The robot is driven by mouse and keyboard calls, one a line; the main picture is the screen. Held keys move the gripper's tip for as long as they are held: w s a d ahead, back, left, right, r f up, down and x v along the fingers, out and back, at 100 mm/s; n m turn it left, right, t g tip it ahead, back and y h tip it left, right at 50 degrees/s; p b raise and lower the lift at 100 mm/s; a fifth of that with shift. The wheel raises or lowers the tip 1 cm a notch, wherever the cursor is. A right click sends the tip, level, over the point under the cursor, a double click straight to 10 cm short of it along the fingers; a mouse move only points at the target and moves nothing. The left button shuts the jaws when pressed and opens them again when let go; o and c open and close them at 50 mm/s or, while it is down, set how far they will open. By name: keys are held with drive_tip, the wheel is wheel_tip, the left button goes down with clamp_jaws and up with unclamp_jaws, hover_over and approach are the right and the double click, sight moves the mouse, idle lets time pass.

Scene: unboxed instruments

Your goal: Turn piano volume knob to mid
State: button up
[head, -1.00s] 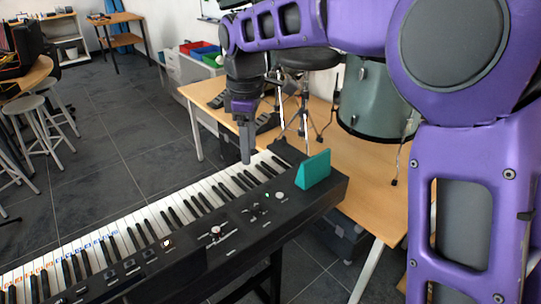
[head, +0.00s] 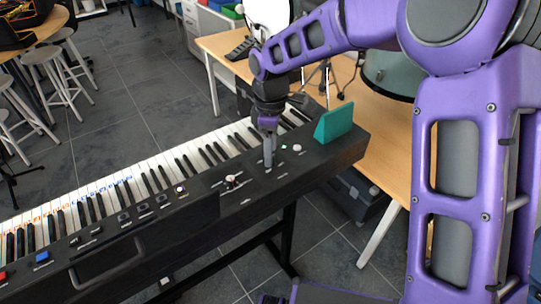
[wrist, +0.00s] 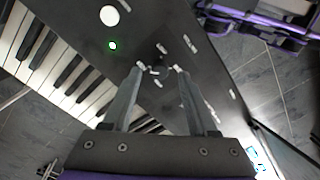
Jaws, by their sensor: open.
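The piano (head: 190,210) is a long black keyboard with a control panel along its side. My gripper (head: 269,164) points down at the panel's right part. In the wrist view, my gripper (wrist: 159,68) is open, with its two fingertips apart on either side of a small dark knob (wrist: 157,58) with white marks around it. The knob blends with the black panel, so its pointer direction and any contact with the fingers are unclear. In the head view my fingers largely hide this knob. A green light (head: 284,147) and a white round button (head: 297,148) lie just right of it.
A red-and-white knob (head: 232,181) stands on the panel left of my gripper. A teal upright block (head: 334,123) stands on the piano's right end. A wooden table (head: 372,150) with a drum (head: 390,72) is behind. Stools stand far left.

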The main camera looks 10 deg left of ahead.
drive_tip(key=shift+f, duration=0.85)
clamp_jaws()
